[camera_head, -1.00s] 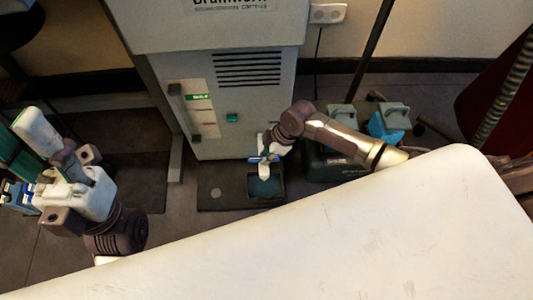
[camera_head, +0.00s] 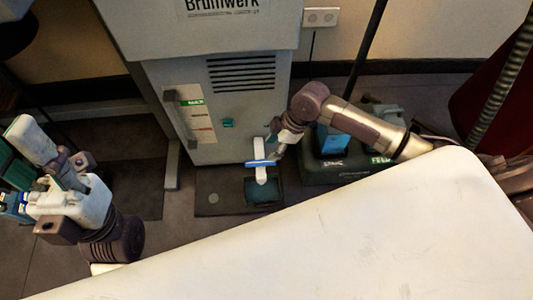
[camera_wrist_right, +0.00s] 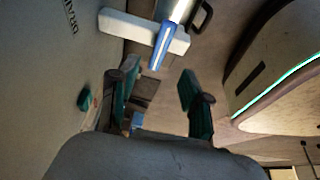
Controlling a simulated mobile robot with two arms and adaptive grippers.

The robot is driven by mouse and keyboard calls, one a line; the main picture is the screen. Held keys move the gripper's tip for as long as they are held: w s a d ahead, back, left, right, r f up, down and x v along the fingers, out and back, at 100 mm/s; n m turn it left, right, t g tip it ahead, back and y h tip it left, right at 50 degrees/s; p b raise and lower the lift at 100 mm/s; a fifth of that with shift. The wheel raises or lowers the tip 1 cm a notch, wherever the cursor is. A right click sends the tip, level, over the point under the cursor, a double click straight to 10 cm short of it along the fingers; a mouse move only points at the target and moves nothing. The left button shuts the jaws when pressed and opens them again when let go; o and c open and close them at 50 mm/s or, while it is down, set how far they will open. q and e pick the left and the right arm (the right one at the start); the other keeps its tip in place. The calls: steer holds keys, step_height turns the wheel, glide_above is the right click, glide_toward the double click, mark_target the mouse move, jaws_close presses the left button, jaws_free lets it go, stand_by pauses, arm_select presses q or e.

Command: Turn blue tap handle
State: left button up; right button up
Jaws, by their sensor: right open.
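The blue tap handle (camera_head: 262,163) lies across a white tap (camera_head: 261,175) at the front of the grey machine. In the right wrist view, the blue handle (camera_wrist_right: 163,46) crosses the white tap bar (camera_wrist_right: 128,26), beyond the fingertips. My right gripper (camera_wrist_right: 160,86) is open, its two fingers apart with nothing between them. In the head view, my right gripper (camera_head: 281,146) is beside the tap, at its right; its fingertips are hard to make out. My left gripper (camera_head: 14,190) is at the far left, away from the tap; its finger gap is not clear.
The grey machine (camera_head: 232,117) stands behind the tap, with a dark drip tray (camera_head: 238,202) below. A dark green floor unit (camera_head: 340,172) stands right of it. The large white tabletop (camera_head: 330,240) fills the foreground.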

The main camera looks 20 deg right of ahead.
steer(key=v, duration=0.4)
stand_by(0.4)
